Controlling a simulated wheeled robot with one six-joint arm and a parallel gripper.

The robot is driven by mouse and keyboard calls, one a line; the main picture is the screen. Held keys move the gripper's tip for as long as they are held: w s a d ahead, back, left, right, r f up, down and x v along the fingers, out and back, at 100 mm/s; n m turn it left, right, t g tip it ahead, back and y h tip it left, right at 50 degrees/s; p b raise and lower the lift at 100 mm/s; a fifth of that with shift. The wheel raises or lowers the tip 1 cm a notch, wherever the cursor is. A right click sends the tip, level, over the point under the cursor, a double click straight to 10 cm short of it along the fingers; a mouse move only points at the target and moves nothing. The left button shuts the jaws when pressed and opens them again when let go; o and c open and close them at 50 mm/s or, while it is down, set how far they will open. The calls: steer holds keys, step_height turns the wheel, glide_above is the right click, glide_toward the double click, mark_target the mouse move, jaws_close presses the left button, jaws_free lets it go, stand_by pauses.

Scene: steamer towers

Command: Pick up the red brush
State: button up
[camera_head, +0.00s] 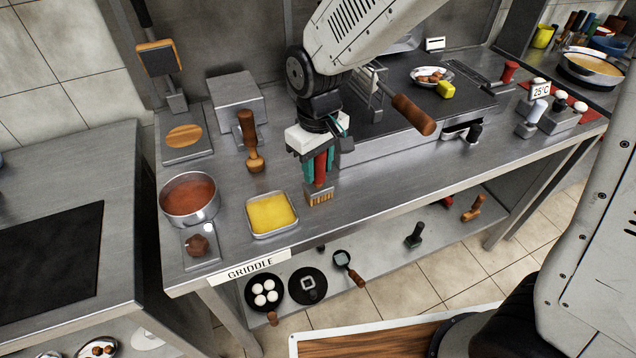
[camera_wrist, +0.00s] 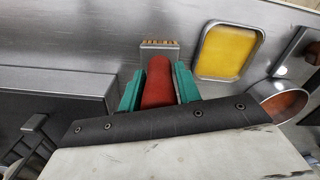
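The red brush (camera_head: 320,167) is upright, red handle up and pale bristles (camera_head: 320,198) down, near the front of the steel counter. I cannot tell whether the bristles touch the counter. My gripper (camera_head: 318,174) comes down over the handle from above, with a teal finger on each side. In the wrist view my gripper's teal fingers (camera_wrist: 159,78) press against both sides of the red handle (camera_wrist: 158,88), with the bristle end (camera_wrist: 160,44) sticking out beyond them. The top of the handle is hidden by the gripper body.
A tray of yellow liquid (camera_head: 271,213) stands just left of the brush, with a pot of red sauce (camera_head: 190,200) further left. A wooden tamper (camera_head: 254,160) stands behind the tray. The griddle (camera_head: 400,115) with a wooden-handled tool (camera_head: 413,114) is right. The counter right of the brush is clear.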

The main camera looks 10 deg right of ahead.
jaws_close()
steer(key=shift+r, duration=0.1)
steer(key=shift+r, duration=0.45)
steer(key=r, duration=0.2)
steer(key=shift+s+r, duration=0.35)
steer(key=shift+s, duration=0.05)
steer(key=s+d+r, duration=0.1)
steer(key=s, duration=1.4)
steer(key=shift+d+r, duration=0.15)
steer(key=shift+d, duration=0.25)
steer(key=shift+c, duration=1.9)
jaws_free()
jaws_close()
